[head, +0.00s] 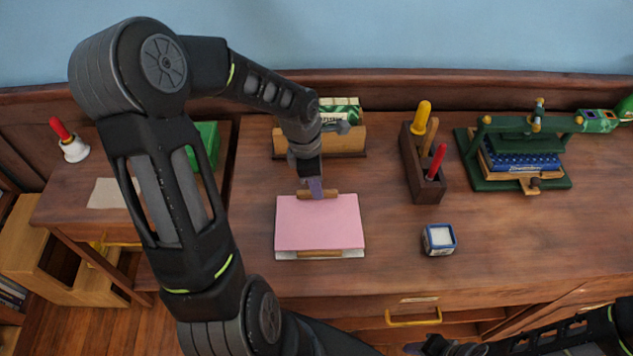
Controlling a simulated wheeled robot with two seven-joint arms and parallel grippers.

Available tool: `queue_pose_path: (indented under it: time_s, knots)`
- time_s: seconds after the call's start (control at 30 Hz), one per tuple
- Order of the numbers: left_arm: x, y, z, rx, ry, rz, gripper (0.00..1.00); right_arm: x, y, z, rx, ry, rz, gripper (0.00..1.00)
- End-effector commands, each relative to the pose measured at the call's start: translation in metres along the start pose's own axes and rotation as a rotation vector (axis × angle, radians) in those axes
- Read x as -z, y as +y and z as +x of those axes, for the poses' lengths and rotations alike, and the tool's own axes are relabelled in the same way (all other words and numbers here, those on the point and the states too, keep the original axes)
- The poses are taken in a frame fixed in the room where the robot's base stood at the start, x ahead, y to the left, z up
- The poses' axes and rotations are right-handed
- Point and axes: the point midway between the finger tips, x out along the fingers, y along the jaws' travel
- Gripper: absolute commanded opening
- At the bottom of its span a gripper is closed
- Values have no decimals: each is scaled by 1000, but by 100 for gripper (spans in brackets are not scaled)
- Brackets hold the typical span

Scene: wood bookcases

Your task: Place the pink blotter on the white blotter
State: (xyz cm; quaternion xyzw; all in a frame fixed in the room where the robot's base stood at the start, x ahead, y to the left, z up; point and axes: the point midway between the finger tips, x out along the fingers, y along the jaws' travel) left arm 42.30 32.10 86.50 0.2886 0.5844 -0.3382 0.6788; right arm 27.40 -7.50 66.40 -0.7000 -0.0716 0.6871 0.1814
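The pink blotter (320,223) is a flat pink sheet with wooden strips at its far and near edges. It lies over the white blotter (345,254), of which only a thin pale edge shows along the near side; the rest is hidden. I cannot tell whether the two touch. My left gripper (316,188) points down at the wooden strip on the pink blotter's far edge. Its fingers are small and seen from above, so I cannot tell whether they grip the strip. My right arm comes in at the bottom right; its gripper is not clearly visible.
A wooden holder (346,141) stands behind the blotters. To the right are a tool rack (411,165), a small blue-rimmed box (439,239) and a green press (480,160). A red-handled bell (72,145) is at left. The desk's right front is clear.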

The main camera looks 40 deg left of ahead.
Motion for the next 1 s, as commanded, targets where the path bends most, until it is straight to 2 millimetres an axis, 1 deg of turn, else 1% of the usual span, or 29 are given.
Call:
queue_pose_path:
  time_s: [0.3,0.47,0.5,0.57,0.67,0.9,1.0]
  knots:
    - [0,0,-1,0,0,0,34,0,0,-1,0,0,0,36]
    - [-1,0,-8,0,0,-1,34,-1,-3,-9,-2,-2,1,36]
    - [0,1,-10,-3,1,-1,34,-1,-1,-5,-2,-2,1,36]
    - [0,2,-19,-6,1,0,34,-1,-1,-4,-2,-1,1,36]
    - [-1,2,-37,-6,0,0,34,0,-1,-3,-2,-1,1,36]
    - [-1,2,-89,-7,0,0,34,0,0,1,0,0,0,36]
    - [-1,2,-106,-5,0,-1,34,0,0,2,0,0,0,36]
